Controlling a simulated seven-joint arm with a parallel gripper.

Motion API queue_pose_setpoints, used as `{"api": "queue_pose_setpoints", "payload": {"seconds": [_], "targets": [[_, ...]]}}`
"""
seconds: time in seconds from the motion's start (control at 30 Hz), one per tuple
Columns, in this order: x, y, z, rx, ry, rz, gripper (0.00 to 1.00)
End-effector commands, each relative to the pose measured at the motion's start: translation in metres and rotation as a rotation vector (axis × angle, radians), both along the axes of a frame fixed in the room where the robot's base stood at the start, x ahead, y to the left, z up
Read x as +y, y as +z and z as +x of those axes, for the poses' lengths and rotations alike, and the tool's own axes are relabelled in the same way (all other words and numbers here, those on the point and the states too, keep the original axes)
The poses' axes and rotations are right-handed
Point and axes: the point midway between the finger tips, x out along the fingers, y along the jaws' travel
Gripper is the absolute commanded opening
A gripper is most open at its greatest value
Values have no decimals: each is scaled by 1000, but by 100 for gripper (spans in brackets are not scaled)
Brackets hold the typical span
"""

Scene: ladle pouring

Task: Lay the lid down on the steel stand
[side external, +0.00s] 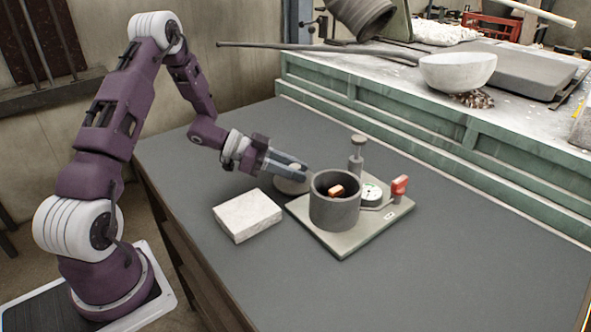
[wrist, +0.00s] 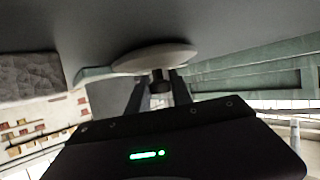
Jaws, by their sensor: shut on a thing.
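The lid (side external: 291,187) is a pale grey disc just left of the dark grey pot in the side view. It also shows in the wrist view (wrist: 152,58), with a short dark knob (wrist: 160,80) between the fingers. My gripper (side external: 303,171) reaches over the lid, nearly level, and is shut on its knob. The pot (side external: 335,209) is uncovered, with a glowing orange piece (side external: 335,190) inside. I cannot pick out the steel stand for sure. The lid's underside is hidden, so I cannot tell whether it touches a support.
The pot stands on a grey plate (side external: 345,246) with a post (side external: 357,158), a green-marked dial (side external: 371,194) and a red knob (side external: 399,186). A pale stone block (side external: 247,215) lies to the left. The front of the table is clear. A cluttered green bench (side external: 420,112) stands behind.

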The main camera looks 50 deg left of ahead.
Motion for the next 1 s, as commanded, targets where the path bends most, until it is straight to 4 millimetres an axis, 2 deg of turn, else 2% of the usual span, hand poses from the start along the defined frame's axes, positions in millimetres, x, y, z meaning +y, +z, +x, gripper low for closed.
{"api": "queue_pose_setpoints", "payload": {"seconds": [0.13, 0.17, 0.27, 0.63, 1.0], "targets": [[0, -2, 0, 0, 0, -1, 0], [0, -3, 0, 1, 0, -1, 28], [0, -3, 0, 1, 0, -1, 48], [2, 2, -2, 0, 1, 0, 48], [63, 37, -62, 2, 4, 1, 48]]}}
